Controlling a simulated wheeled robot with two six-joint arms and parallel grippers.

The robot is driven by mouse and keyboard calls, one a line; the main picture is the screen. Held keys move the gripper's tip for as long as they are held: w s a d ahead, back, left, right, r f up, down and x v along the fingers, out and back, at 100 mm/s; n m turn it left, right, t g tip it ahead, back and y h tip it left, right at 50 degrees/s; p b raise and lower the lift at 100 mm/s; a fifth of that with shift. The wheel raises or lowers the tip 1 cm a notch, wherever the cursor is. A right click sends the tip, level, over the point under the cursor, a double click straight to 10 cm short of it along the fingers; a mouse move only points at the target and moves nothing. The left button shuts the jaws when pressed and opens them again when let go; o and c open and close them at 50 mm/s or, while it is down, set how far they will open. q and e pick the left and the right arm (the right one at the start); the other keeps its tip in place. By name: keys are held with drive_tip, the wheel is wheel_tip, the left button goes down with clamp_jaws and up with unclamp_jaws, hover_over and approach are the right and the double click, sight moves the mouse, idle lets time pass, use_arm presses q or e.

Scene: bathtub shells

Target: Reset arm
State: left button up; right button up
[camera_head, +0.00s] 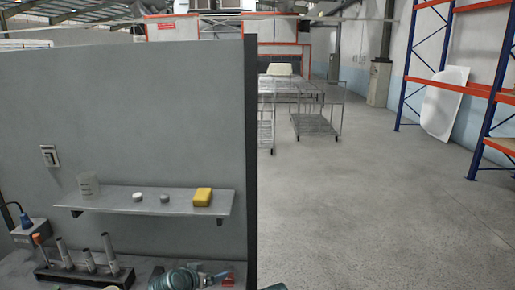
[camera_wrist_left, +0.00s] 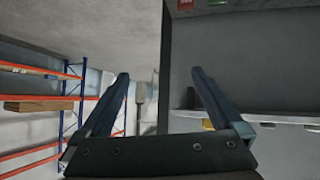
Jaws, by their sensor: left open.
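My left gripper (camera_wrist_left: 160,74) shows in the left wrist view, its two dark blue fingers spread wide apart. It is open, with nothing between the fingers. Behind it are a grey panel on the right and blue and orange racking on the left. In the head view, only a small bluish piece at the bottom edge, right of the panel, may be part of my gripper; I cannot tell. My right gripper is in neither view.
A tool rack (camera_head: 85,272) and a teal tool (camera_head: 180,279) sit below. Carts (camera_head: 315,122) stand behind; open floor lies right.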

use_arm(q)
drive_tip(key=s+a+f+n+g+y, duration=0.1)
drive_tip(key=s+f+g+y, duration=0.1)
drive_tip(key=s+f+g, duration=0.4)
drive_tip(key=s+a+f+n+g+y, duration=0.1)
drive_tip(key=s+f+g+y, duration=0.15)
drive_tip(key=s, duration=0.55)
drive_tip(key=s+d+f+m+g+b, duration=0.1)
drive_tip(key=s+d+f+m+b, duration=0.2)
drive_tip(key=s+d+f+b, duration=0.3)
drive_tip(key=d+f+b, duration=0.4)
drive_tip(key=f+b, duration=0.2)
drive_tip(key=f, duration=0.1)
drive_tip(key=shift+d+b, duration=0.35)
drive_tip(key=shift+d, duration=0.05)
drive_tip(key=shift+s+g+y, duration=0.1)
drive_tip(key=shift+g+y, duration=0.15)
